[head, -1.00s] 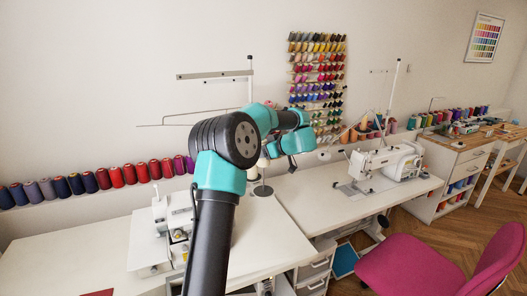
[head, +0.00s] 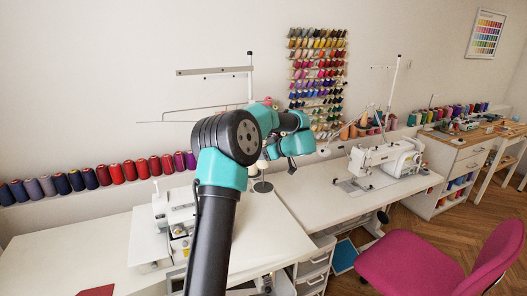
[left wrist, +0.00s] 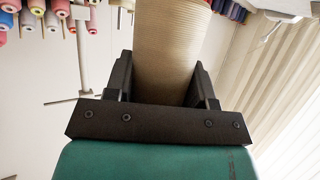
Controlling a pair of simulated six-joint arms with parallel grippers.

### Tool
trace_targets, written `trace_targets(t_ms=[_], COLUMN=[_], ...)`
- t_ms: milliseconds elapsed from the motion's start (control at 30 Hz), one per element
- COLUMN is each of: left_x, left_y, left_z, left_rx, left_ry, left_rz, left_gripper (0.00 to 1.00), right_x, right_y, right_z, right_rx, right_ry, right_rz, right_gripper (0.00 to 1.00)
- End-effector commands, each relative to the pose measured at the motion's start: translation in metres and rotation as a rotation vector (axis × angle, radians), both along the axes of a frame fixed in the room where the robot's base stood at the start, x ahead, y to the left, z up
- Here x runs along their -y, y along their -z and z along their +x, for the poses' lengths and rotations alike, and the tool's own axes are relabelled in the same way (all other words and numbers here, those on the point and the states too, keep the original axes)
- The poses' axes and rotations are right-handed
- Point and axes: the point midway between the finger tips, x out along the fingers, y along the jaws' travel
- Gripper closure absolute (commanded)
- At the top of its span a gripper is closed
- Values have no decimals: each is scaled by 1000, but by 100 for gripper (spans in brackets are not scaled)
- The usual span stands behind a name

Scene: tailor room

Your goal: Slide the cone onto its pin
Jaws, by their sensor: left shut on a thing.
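A beige ribbed thread cone (left wrist: 168,40) stands between the two black fingers of my left gripper (left wrist: 160,78) in the left wrist view. The gripper is shut on it, and the cone's upper end runs out of the picture. In the head view my left arm reaches over the table and bends right; its wrist hides the cone there. A thread stand (head: 250,75) with a tall pole rises behind my arm. Small pale parts by its base are partly covered. I cannot make out the cone's pin. My right gripper is not in view.
A sewing machine (head: 385,160) stands on the right table, and another machine (head: 172,212) is partly behind my arm. A row of thread spools (head: 116,174) lines the wall. A magenta chair (head: 420,265) is at lower right. The front left tabletop (head: 70,250) is mostly clear.

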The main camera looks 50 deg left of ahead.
Motion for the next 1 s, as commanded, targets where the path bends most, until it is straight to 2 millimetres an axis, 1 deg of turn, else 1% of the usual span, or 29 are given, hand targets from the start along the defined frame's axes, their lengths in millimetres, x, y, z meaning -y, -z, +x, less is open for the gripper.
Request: trace_targets(t_ms=[1000], left_x=[0], left_y=[28], left_z=[0], left_rx=[0], left_ry=[-1], left_rz=[0], left_gripper=[76], right_x=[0], right_y=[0], right_z=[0], right_rx=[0], right_ry=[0], right_rz=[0], right_gripper=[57])
